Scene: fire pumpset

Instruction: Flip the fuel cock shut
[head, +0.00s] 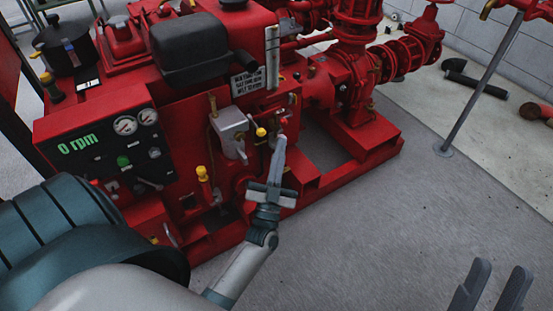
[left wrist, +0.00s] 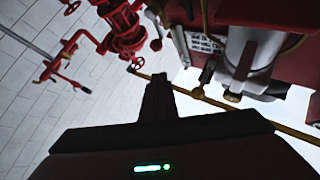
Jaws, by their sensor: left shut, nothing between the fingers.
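A small red lever (head: 282,122), which looks like the fuel cock, sits on the front of the red pumpset engine, right of a yellow knob (head: 261,132). I cannot tell its exact position. My left gripper (head: 279,142) is shut and empty, its fingertips pointing up just below the lever. I cannot tell whether they touch. In the left wrist view the shut fingers (left wrist: 157,80) point at a thin brass pipe (left wrist: 190,92), and a dark red lever (left wrist: 156,44) shows beyond the tips. My right gripper (head: 492,285) is open and empty at the lower right, far from the engine.
A grey metal housing (head: 230,130) stands close left of the left fingertips. The control panel reading 0 rpm (head: 95,145) is further left. Red pipework and valves (head: 375,70) rise behind, with a grey post (head: 482,85) at right. The floor (head: 380,220) in front is clear.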

